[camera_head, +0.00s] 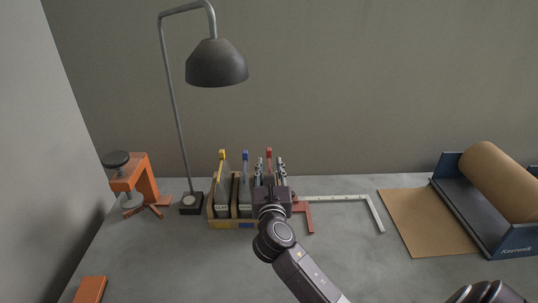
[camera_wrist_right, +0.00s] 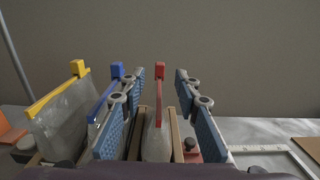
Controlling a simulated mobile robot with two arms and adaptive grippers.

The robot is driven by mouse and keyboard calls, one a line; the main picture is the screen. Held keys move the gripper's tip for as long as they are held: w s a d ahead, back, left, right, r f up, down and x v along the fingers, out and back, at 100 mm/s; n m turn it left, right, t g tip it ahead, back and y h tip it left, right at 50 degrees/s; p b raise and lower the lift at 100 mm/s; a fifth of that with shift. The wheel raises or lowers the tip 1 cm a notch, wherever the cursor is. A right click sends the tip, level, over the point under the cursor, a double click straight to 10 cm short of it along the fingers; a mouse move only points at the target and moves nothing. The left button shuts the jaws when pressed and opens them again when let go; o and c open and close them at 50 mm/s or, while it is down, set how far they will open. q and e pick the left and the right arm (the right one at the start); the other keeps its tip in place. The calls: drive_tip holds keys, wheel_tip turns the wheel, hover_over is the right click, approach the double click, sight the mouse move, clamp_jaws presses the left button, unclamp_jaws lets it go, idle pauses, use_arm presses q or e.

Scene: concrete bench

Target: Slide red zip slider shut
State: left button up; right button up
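The red zip slider (camera_head: 269,153) sits at the top of a clear bag in the wooden rack (camera_head: 233,223). In the right wrist view the red slider (camera_wrist_right: 160,70) stands at the far end of a red strip, above the pale bag (camera_wrist_right: 157,142). My right gripper (camera_head: 270,164) is over the rack's right part. Its two blue-padded fingers (camera_wrist_right: 160,83) are open, one each side of the red slider, with a visible gap on both sides. The gripper body hides much of the red bag in the head view. My left gripper is not in view.
A bag with a yellow slider (camera_head: 222,154) and one with a blue slider (camera_head: 245,155) stand left of the red one. A lamp (camera_head: 216,64) and orange clamp (camera_head: 135,176) are further left. A square ruler (camera_head: 345,198) and paper roll (camera_head: 497,180) lie right.

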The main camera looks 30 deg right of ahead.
sight(269, 151)
drive_tip(key=x, duration=0.6)
drive_tip(key=shift+w+d, duration=0.1)
drive_tip(key=shift+w, duration=0.15)
clamp_jaws()
